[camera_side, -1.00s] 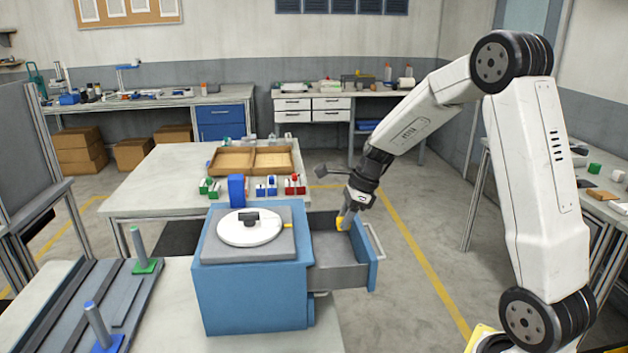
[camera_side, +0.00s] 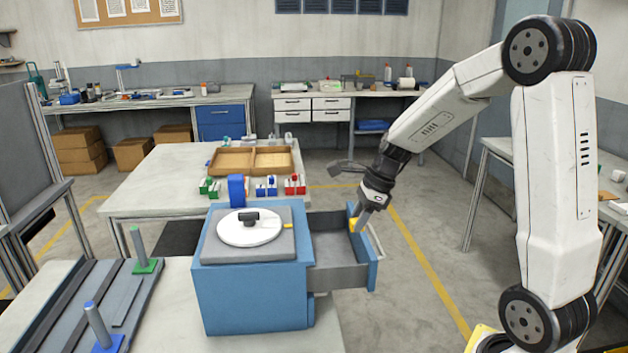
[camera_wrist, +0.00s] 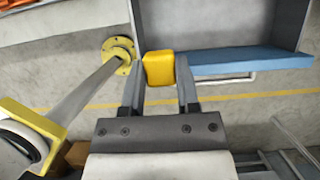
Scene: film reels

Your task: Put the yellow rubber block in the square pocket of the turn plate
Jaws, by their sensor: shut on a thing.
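My gripper (camera_side: 358,217) is shut on the yellow rubber block (camera_wrist: 158,68), which shows between the fingertips in the wrist view. In the side view the block (camera_side: 353,224) is small and partly hidden by the fingers. It is at the open drawer (camera_side: 338,277), near the drawer's back right corner; I cannot tell its exact height. The white round turn plate (camera_side: 262,236) is on top of the blue cabinet (camera_side: 250,295), to the left of the gripper. A dark knob (camera_side: 249,218) stands on the plate. I cannot make out the square pocket.
The drawer front with its handle (camera_side: 376,243) sticks out at the right of the cabinet. A blue block (camera_side: 236,190) stands behind the cabinet. A table behind holds a wooden tray (camera_side: 252,150) and several coloured parts. Two posts stand at the front left.

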